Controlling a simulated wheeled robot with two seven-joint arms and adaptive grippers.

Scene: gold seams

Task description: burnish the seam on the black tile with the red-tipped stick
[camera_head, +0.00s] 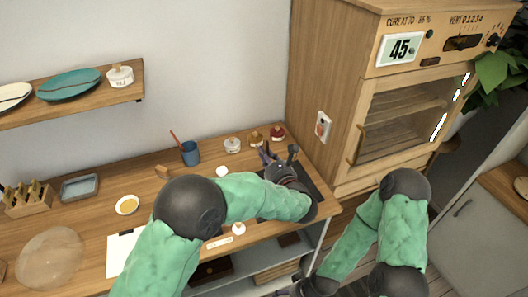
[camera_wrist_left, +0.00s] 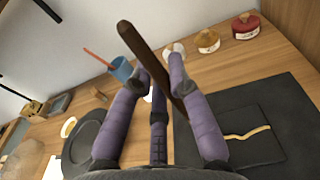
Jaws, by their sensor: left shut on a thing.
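My left gripper (camera_head: 272,156) is shut on a dark brown stick (camera_wrist_left: 145,48), which leans between its purple fingers (camera_wrist_left: 160,75) in the left wrist view. No red tip shows on it; its lower end is hidden by the fingers. The black tile (camera_wrist_left: 210,125), with a wavy gold seam (camera_wrist_left: 247,133), lies flat on a dark mat (camera_wrist_left: 285,100), right of the fingers. I cannot tell if the stick touches it. In the head view my left arm hides most of the tile. My right gripper (camera_head: 292,288) is low at the bottom edge, its jaws unclear.
A blue cup (camera_head: 190,154) holding a reddish stick stands at the back of the bench. Lidded jars (camera_head: 232,146), one with a red lid (camera_head: 277,134), stand near the wall. A wooden cabinet (camera_head: 345,100) rises to the right. A shallow tray (camera_head: 80,187) is at left.

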